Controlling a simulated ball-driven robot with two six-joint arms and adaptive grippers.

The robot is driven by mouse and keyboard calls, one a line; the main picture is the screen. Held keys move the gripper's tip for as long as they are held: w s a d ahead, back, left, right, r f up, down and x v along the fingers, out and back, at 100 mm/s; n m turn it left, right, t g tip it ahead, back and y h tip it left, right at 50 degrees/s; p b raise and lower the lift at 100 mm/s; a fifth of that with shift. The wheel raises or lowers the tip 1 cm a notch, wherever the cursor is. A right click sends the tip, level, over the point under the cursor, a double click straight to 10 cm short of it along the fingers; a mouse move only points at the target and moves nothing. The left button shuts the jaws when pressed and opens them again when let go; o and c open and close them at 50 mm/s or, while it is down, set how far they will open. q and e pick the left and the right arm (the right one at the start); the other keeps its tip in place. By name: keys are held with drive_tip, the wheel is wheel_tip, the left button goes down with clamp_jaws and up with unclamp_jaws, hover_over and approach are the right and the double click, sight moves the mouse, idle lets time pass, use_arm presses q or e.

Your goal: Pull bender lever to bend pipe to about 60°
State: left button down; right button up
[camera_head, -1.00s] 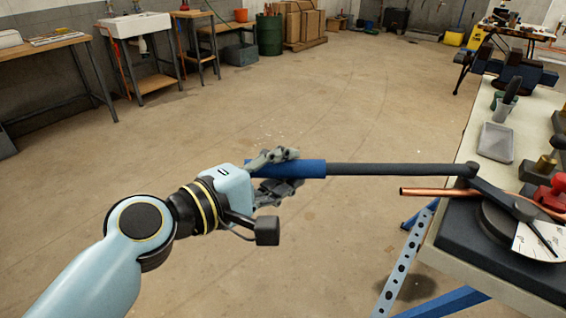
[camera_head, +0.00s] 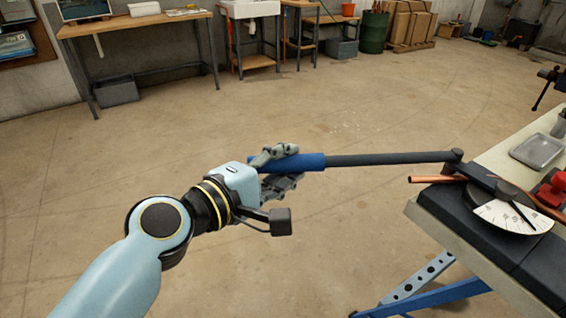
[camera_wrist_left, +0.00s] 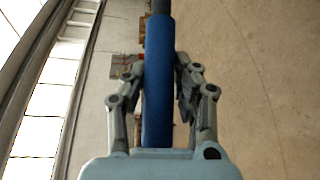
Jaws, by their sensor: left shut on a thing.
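My left gripper (camera_head: 275,168) is shut on the blue grip of the bender lever (camera_head: 395,158). The lever runs from my gripper to the right, nearly level in the head view, to the bender. In the left wrist view the blue grip (camera_wrist_left: 158,80) stands between the two fingers. The copper pipe (camera_head: 435,179) sticks out leftward at the bender, just below the lever. The white angle dial (camera_head: 510,216) with a dark pointer sits on the bender; its numbers are too small to read. My right gripper is not in view.
The bench (camera_head: 480,258) with a blue leg stands at the right. A grey tray (camera_head: 538,150) and a red block (camera_head: 552,188) lie near the bender. A wooden table (camera_head: 140,28) and a sink (camera_head: 250,9) stand at the back. The floor between is clear.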

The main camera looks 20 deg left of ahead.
use_arm(q)
drive_tip(key=shift+s+d+f, duration=0.1)
drive_tip(key=shift+f, duration=0.05)
drive_tip(key=c, duration=1.3)
unclamp_jaws()
drive_tip(key=shift+c, duration=0.2)
drive_tip(key=shift+o, duration=1.2)
drive_tip(key=shift+s+d, duration=0.1)
drive_tip(key=shift+o, duration=0.4)
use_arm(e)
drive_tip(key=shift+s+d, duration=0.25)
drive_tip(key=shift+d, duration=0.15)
use_arm(q)
drive_tip(key=v, duration=1.2)
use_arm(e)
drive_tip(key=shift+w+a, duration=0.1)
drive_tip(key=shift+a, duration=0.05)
